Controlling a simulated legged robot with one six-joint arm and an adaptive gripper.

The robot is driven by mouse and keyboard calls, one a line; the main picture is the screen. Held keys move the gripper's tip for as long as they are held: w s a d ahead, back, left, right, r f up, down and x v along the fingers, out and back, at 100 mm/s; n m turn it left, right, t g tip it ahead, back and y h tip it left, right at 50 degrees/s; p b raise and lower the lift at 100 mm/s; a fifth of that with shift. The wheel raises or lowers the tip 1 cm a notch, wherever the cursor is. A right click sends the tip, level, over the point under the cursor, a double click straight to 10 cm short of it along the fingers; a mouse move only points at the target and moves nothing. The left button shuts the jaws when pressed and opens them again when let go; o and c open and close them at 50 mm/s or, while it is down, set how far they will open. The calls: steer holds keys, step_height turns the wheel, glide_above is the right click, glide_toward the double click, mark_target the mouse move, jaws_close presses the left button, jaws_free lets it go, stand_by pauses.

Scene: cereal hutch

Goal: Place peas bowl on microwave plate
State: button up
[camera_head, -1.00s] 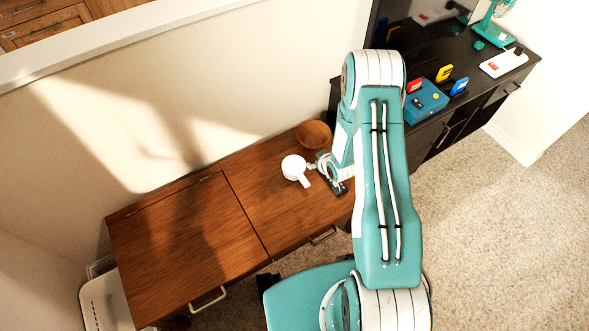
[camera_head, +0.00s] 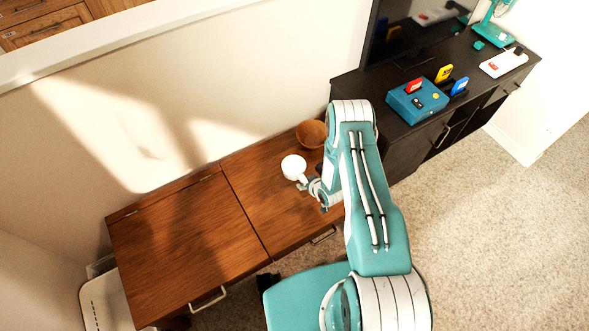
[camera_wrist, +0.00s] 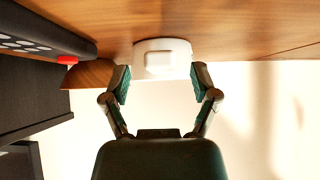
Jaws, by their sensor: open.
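A white round vessel (camera_head: 293,167) with a handle stands on the wooden cabinet top; whether it is the peas bowl I cannot tell, and its contents are not visible. In the wrist view the white vessel (camera_wrist: 163,50) shows ahead of my gripper, its handle side facing me. My gripper (camera_wrist: 160,83) is open, fingers spread to either side of the handle, holding nothing. In the head view my gripper (camera_head: 312,187) is low beside the handle, partly hidden by my arm. A brown wooden bowl (camera_head: 311,133) stands behind the vessel. No microwave plate is visible.
The wooden cabinet (camera_head: 185,240) has a broad bare top to the left. The brown bowl (camera_wrist: 88,74) and a dark object with grey buttons (camera_wrist: 40,34) are left in the wrist view. A dark desk (camera_head: 415,130) with a teal box (camera_head: 418,103) stands to the right.

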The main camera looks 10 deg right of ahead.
mark_target(298, 174)
steer(key=x, duration=0.4)
steer(key=shift+w+a, duration=0.1)
steer(key=shift+w, duration=0.1)
steer(key=shift+r, duration=0.1)
steer(key=shift+c, duration=0.3)
jaws_close()
